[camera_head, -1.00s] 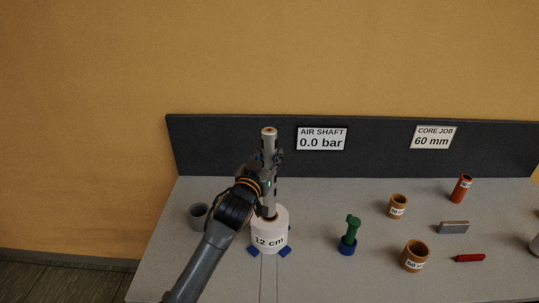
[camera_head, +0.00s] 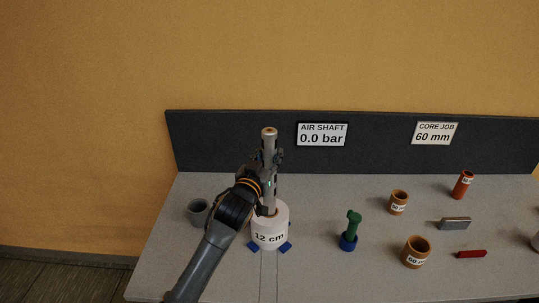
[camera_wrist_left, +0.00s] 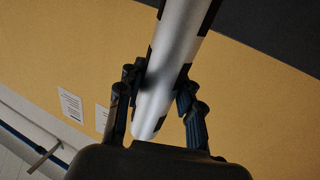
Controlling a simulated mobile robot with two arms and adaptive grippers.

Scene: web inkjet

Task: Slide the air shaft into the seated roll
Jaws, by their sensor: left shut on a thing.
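The air shaft (camera_head: 269,146) is a silver-grey rod with dark bands, held upright over the white roll (camera_head: 270,231) marked "12 cm". Its lower end meets the brown core at the roll's top; how deep it sits inside I cannot tell. The roll stands on the table between blue blocks (camera_head: 285,246). My left gripper (camera_head: 269,178) is shut around the shaft above the roll. In the left wrist view the shaft (camera_wrist_left: 172,65) runs between the two dark fingers (camera_wrist_left: 158,98). My right gripper is not in view.
A grey cup (camera_head: 199,212) stands left of the roll. To the right are a green piece on a blue base (camera_head: 350,232), orange-brown core rings (camera_head: 416,252), a red-orange tube (camera_head: 463,185), a grey block (camera_head: 455,223) and a red stick (camera_head: 472,254). A dark back panel (camera_head: 230,145) reads "0.0 bar" and "60 mm".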

